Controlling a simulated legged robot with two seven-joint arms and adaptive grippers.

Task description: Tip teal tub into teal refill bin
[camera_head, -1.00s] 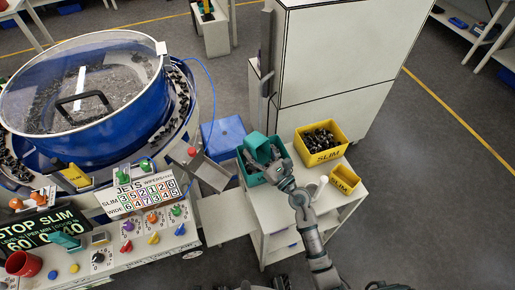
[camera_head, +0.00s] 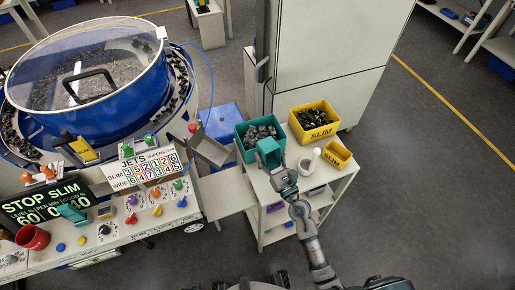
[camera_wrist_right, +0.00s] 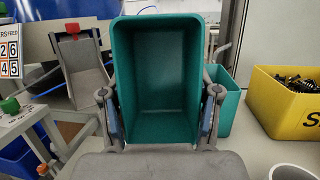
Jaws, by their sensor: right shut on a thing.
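The small teal tub (camera_head: 268,153) is in my right gripper (camera_head: 281,174), at the near edge of the teal refill bin (camera_head: 241,146). In the right wrist view the fingers grip the tub (camera_wrist_right: 160,75) from both sides. Its open mouth faces the camera and its inside looks empty. The teal refill bin stands on the white side table and holds many grey parts; part of it shows behind the tub in the wrist view (camera_wrist_right: 229,104). I cannot tell whether the tub touches the bin. My left gripper is not in view.
A yellow bin marked SLIM (camera_head: 321,133) with dark parts stands right of the teal bin. A small yellow tub (camera_head: 337,154) and a white cup (camera_head: 309,161) are nearby. A tall white cabinet (camera_head: 320,60) is behind; the blue bowl feeder (camera_head: 90,112) is left.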

